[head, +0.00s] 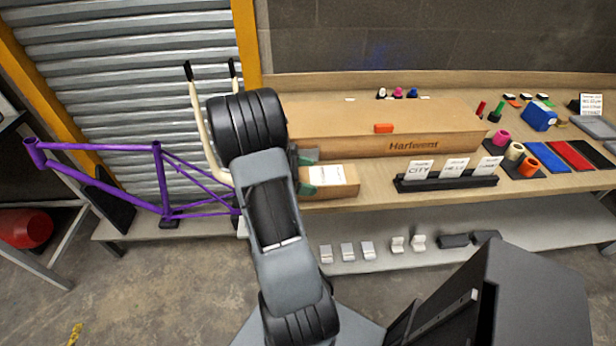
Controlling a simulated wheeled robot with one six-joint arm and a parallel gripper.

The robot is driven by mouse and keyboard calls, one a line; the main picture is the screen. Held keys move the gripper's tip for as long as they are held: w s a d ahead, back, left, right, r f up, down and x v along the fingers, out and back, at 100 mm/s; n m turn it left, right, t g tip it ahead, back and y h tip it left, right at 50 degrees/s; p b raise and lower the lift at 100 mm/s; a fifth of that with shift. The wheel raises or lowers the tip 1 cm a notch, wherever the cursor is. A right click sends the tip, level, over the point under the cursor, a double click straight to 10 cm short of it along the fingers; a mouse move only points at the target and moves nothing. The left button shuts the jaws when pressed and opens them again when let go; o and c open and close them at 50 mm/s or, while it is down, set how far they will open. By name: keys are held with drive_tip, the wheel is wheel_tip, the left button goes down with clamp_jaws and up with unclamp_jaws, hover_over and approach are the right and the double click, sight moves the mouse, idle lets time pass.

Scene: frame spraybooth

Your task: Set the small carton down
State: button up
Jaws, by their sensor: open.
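The small carton (335,181) is brown cardboard with a white label on top. It appears to rest on the wooden bench (375,184) near its front edge, in front of a long carton (430,134) marked "Harfwent". My arm hides its left end. My gripper (305,174) is at that left end, mostly hidden behind my arm. Its green fingertips show, one toward the back and one toward the front of the carton, and they are open. I cannot tell whether they touch it.
A black holder (445,182) with white cards stands right of the small carton. Colored rolls, mats and a blue item (538,117) fill the bench's right. A purple bicycle frame (100,147) stands left. A lower shelf (520,233) holds small parts.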

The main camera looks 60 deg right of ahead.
drive_tip(key=v, duration=1.2)
drive_tip(key=s+a+r+m+t+y, duration=0.1)
drive_tip(key=a+r+m+t+y, duration=0.1)
drive_tip(key=a+t, duration=0.5)
drive_tip(key=s+a+r+m+t+y, duration=0.2)
drive_tip(key=a+m+t+y, duration=0.3)
drive_tip(key=a, duration=1.5)
drive_tip(key=shift+a+t+y, duration=0.3)
drive_tip(key=shift+t+y, duration=0.1)
drive_tip(key=shift+t, duration=0.8)
drive_tip(key=shift+r+p, duration=0.8)
drive_tip(key=shift+r, duration=0.3)
